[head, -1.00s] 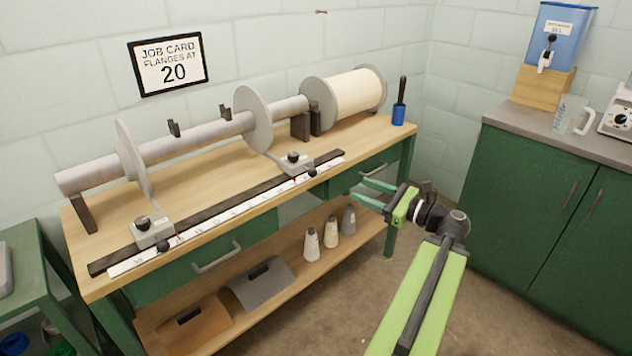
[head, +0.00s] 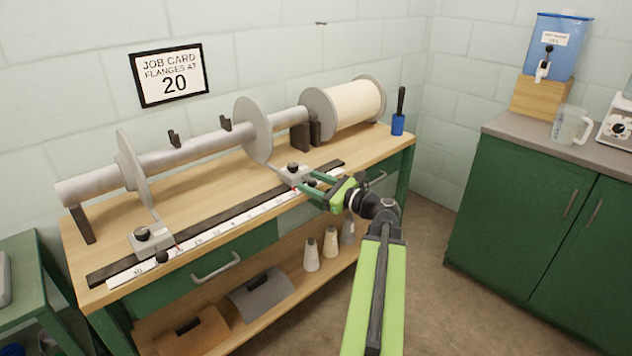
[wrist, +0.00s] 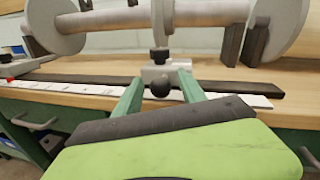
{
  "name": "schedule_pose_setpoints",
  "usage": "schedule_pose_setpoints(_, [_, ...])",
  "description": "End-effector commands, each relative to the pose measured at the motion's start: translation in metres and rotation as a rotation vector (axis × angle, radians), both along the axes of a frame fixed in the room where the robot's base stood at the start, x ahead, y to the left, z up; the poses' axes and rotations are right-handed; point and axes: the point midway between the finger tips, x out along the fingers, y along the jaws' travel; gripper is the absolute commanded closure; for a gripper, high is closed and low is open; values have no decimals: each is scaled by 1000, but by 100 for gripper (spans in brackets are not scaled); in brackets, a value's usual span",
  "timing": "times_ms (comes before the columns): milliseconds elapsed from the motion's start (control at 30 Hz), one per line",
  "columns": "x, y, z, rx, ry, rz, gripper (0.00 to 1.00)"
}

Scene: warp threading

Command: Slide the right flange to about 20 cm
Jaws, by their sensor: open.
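The right flange (head: 253,130) is a grey disc on the long horizontal shaft, joined by an arm to a grey slide block (head: 291,174) with black knobs. The block sits on the dark rail (head: 243,217) beside the white ruler (head: 225,225). My gripper (head: 304,183) is open at the bench's front edge, close to the right block. In the wrist view its fingers (wrist: 162,92) stand either side of the block's round black front knob (wrist: 160,89); contact cannot be told. The left flange (head: 130,172) has its own block (head: 152,238) near the ruler's left end.
A job card (head: 168,75) on the wall reads "FLANGES AT 20". A cream spool (head: 350,103) and a blue cup (head: 397,125) are at the bench's right. Cones (head: 312,255) stand on the lower shelf. Drawer handles (head: 216,267) stick out below the bench top.

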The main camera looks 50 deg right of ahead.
Motion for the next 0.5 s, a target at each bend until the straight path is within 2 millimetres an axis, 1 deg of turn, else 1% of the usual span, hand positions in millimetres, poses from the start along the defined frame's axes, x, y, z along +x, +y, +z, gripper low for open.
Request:
schedule_pose_setpoints(200, [0,0,0,0,0,0,52])
schedule_pose_setpoints(500, [0,0,0,0,0,1,91])
